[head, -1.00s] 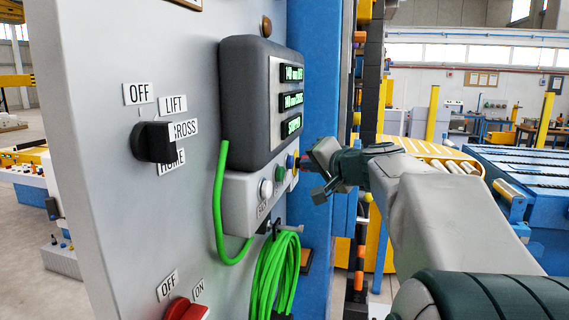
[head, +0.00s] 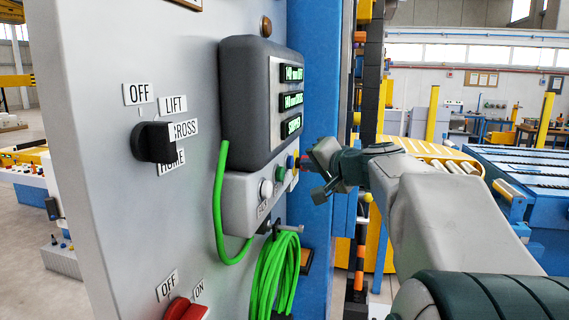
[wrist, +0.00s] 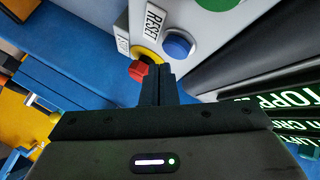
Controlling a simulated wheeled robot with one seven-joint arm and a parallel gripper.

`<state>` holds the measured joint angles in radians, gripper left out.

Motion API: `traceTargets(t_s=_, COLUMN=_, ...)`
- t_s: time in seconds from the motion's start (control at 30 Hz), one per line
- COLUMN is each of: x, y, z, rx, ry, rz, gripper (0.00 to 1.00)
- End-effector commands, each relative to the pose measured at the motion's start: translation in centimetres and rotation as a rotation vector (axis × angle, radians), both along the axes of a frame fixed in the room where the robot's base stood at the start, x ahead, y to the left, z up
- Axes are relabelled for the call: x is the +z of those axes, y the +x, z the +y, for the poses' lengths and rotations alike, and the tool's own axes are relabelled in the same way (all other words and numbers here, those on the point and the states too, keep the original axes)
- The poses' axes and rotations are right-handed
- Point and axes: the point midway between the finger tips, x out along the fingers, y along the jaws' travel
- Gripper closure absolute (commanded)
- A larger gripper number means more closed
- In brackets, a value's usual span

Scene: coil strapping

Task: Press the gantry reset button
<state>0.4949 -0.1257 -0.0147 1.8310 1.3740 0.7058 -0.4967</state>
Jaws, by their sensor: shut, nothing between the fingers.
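A grey button box (head: 240,203) sits under a dark display unit on the panel. In the wrist view a blue button (wrist: 178,44) has the RESET label (wrist: 154,23) beside it. The blue button also shows in the head view (head: 290,161). A red button on a yellow base (wrist: 138,70) is to its lower left. My gripper (wrist: 160,72) is shut and empty. Its tips appear just below the blue button and right of the red one in the wrist view. Whether they touch anything I cannot tell. In the head view my gripper (head: 301,163) is at the box's right end.
The dark display unit (head: 250,95) with green readouts is above the box. A green button (wrist: 215,3) is at the wrist view's top edge. A green cable coil (head: 277,270) hangs below the box. A black selector switch (head: 152,142) is on the panel's left.

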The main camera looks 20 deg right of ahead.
Motion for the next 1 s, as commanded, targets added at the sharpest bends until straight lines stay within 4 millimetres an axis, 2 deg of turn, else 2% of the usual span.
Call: traceTargets(t_s=1.0, x=0.0, y=0.47, z=0.7, rx=0.0, ry=0.0, rz=0.0, gripper=1.0)
